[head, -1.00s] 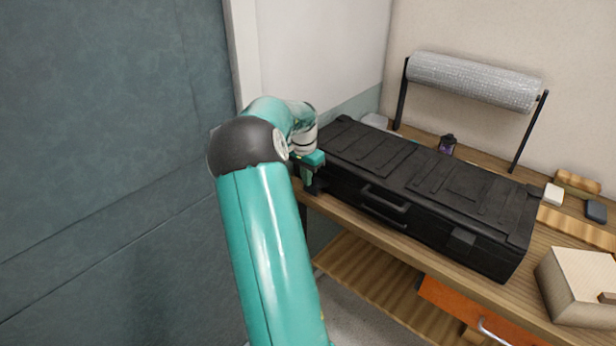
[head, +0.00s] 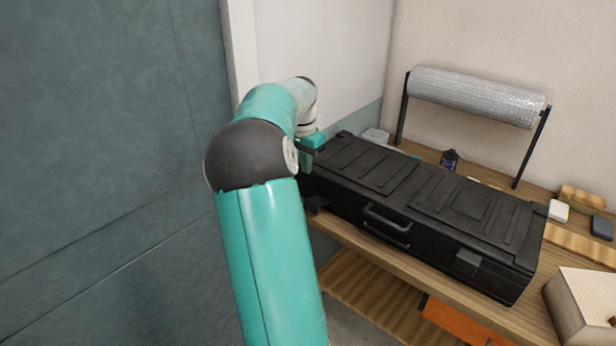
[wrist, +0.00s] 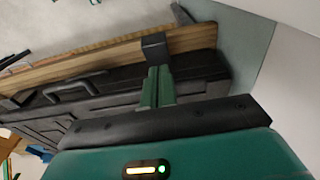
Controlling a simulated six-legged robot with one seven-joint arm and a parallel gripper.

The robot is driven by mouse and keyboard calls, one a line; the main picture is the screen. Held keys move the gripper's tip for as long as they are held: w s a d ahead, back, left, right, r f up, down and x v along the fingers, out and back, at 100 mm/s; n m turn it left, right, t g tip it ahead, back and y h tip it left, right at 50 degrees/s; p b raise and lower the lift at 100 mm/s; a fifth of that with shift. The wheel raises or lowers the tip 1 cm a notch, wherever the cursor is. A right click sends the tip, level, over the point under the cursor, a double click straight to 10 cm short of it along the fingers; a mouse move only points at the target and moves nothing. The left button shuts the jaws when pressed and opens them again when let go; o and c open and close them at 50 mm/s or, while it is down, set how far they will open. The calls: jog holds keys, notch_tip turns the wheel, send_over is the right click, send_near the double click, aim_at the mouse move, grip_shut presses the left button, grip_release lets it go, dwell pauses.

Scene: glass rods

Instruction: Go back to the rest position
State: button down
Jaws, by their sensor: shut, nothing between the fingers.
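My gripper shows in the wrist view (wrist: 153,48) with its green fingers together and dark tips, nothing held. In the head view my teal arm reaches to the left end of a black hard case (head: 430,205).
A roll of bubble wrap (head: 475,95) stands on a black frame at the back of the bench. A small dark bottle (head: 449,160) and a pale wooden box (head: 585,300) are on the bench. A grey-green wall panel (head: 100,170) fills the left side.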

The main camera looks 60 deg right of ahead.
jog(key=w+a+r+n+t, duration=0.1)
jog(key=a+r+n, duration=0.2)
jog(key=a, duration=0.7)
jog(key=w+a+r+n+t, duration=0.1)
jog(key=a+r+n, duration=0.2)
jog(key=a, duration=0.7)
jog(key=w+a+r+n+t, duration=0.1)
jog(key=w+a+r+n, duration=0.15)
jog(key=a, duration=0.75)
jog(key=s+a+f+n+t, duration=0.1)
jog(key=s+a+n, duration=0.4)
jog(key=a, duration=0.6)
jog(key=s+a+f+n+t, duration=0.1)
jog(key=s+a+f+n, duration=0.2)
jog(key=s+a+n, duration=0.3)
jog(key=a, duration=0.4)
jog(key=shift+s+a+t+y, duration=0.35)
jog(key=shift+a+t+y, duration=0.05)
jog(key=shift+d+f, duration=0.1)
jog(key=shift+d, duration=0.1)
